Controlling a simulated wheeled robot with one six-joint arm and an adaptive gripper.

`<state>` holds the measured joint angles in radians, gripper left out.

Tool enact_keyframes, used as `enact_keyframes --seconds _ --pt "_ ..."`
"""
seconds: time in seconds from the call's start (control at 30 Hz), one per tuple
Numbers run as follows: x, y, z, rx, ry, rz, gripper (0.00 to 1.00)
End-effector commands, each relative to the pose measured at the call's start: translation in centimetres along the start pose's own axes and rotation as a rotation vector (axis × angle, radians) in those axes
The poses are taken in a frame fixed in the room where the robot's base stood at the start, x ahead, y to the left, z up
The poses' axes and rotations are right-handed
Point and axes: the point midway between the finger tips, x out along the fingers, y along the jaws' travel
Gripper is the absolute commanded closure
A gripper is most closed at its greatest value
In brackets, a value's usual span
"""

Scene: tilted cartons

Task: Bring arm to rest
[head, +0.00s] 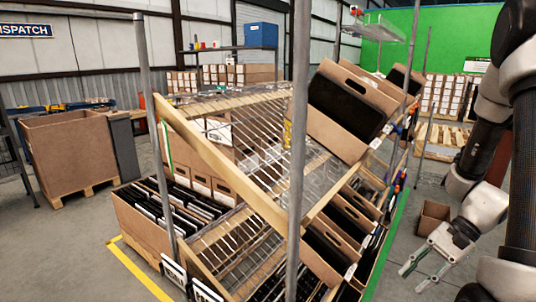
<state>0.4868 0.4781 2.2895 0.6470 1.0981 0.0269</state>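My arm fills the right side of the head view. My gripper (426,271) hangs low at the right, over the floor and to the right of the rack. Its two fingers are spread apart with nothing visible between them, and it touches nothing that I can see.
A tilted rack (222,180) with grey posts holds cartons with dark contents, such as a tilted carton (325,130) up high. A small open box (433,216) is on the floor behind my gripper. A large brown bin (70,152) stands at the left.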

Motion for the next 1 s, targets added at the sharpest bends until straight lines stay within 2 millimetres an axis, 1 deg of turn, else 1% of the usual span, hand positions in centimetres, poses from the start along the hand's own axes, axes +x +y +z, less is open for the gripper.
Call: enact_keyframes --seconds 0.03,0.2,0.37,0.5,0.6,0.7,0.8,0.9,1.0 --pt "-1.4 0.5 1.2 -0.089 0.064 0.061 0.70" --pt "-6.0 2.3 4.1 -0.358 0.268 0.258 0.70" --pt "-10.0 2.8 6.9 -0.590 0.466 0.398 0.70" --pt "-12.9 2.7 9.8 -0.771 0.639 0.478 0.70" --pt "-14.3 2.5 12.1 -0.880 0.750 0.498 0.70" --pt "-15.0 2.1 14.2 -0.965 0.835 0.479 0.70" --pt "-15.4 1.6 15.9 -1.030 0.897 0.447 0.70" --pt "-15.7 1.2 17.0 -1.073 0.930 0.428 0.70" --pt "-15.5 0.9 17.3 -1.095 0.932 0.426 0.70"
